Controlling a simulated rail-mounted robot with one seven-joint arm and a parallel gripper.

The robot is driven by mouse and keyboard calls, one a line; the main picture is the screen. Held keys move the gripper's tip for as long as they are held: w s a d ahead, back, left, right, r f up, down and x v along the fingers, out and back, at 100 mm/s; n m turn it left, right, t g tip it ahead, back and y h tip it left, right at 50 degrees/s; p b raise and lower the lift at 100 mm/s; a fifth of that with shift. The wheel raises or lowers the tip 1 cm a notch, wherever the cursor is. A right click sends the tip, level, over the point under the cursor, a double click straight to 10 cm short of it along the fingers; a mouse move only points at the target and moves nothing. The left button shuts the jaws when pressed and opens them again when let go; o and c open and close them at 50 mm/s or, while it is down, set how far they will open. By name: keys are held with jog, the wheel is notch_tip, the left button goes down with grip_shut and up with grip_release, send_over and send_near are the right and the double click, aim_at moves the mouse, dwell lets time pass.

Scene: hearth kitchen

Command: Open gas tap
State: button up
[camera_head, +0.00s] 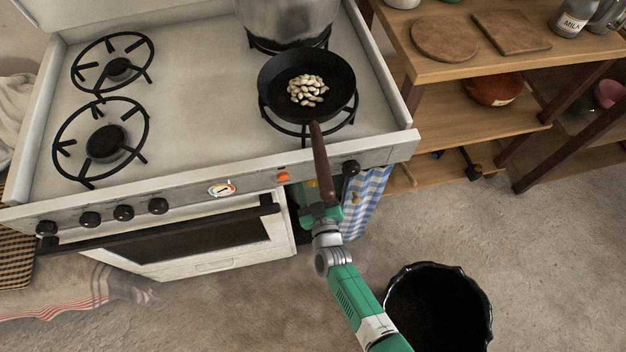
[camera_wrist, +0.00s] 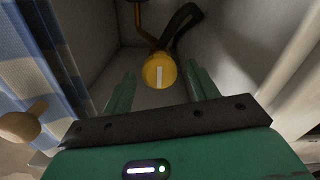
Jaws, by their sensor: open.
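The gas tap has a round yellow knob (camera_wrist: 159,71) with a white bar that looks roughly upright in the wrist view. It sits at the back of a pale compartment, on a brown pipe (camera_wrist: 144,22) with a black hose (camera_wrist: 182,22) beside it. My gripper (camera_head: 320,208) is at the opening below the stove front, partly under the pan handle in the head view. In the wrist view its two green fingers are apart and empty, one on each side of the knob's picture. I cannot tell how far their tips are from the knob.
A blue checked curtain (camera_wrist: 47,50) hangs close on the left in the wrist view, by a round wooden knob (camera_wrist: 20,126). The stove (camera_head: 200,100) bears a pan (camera_head: 277,75) of pale food; its handle (camera_head: 321,165) juts out. A black bin (camera_head: 440,310) stands on the floor.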

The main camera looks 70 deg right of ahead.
jog(key=shift+x, duration=0.85)
jog(key=c, duration=1)
jog(key=n+p, duration=0.1)
jog(key=n, duration=0.2)
jog(key=shift+r+n+p, duration=0.1)
jog(key=shift+n+p, duration=0.3)
jog(key=n+p, duration=0.1)
jog(key=n, duration=0.6)
jog(key=n+p, duration=0.1)
jog(key=n, duration=0.1)
jog(key=shift+f+n, duration=0.2)
jog(key=shift+n, duration=2.4)
